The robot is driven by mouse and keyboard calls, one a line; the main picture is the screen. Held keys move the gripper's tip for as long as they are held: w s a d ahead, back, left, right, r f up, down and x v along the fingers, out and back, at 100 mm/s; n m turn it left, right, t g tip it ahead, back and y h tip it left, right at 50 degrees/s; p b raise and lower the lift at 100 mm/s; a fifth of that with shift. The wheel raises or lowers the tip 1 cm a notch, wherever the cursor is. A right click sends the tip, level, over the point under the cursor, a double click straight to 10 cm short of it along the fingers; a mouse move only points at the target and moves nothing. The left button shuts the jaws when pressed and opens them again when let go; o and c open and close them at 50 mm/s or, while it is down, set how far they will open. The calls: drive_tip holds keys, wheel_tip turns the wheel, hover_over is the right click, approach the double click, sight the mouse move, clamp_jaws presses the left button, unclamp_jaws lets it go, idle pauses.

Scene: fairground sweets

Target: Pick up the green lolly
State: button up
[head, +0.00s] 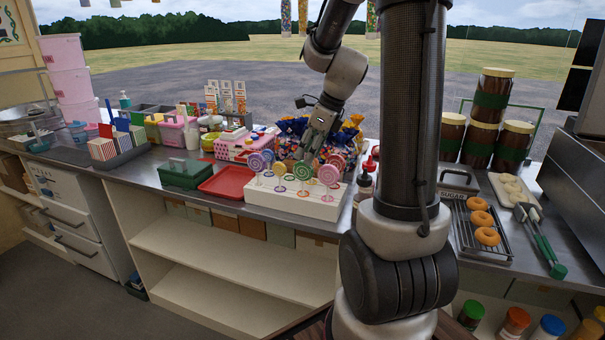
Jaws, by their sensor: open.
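The green lolly (302,171) is a round swirled disc on a thin stick, upright in the front of a white stand (318,209) on the counter. Other lollies stand around it: a purple one (256,163) to the left and a red one (328,175) to the right, with more behind. My gripper (308,152) is open and points down, just above and behind the green lolly's disc in the picture. Its fingertips are small here and partly hidden by the lollies. I cannot tell whether they touch the disc.
A red tray (227,183) and a green box (186,174) lie left of the stand. Blue and orange wrapped sweets (292,127) crowd behind it. A rack with doughnuts (482,219) is farther right.

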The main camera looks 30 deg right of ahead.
sight(303, 178)
drive_tip(key=x, duration=0.5)
drive_tip(key=shift+w+d+f, duration=0.1)
drive_tip(key=shift+d+f, duration=0.05)
drive_tip(key=shift+f, duration=0.05)
clamp_jaws()
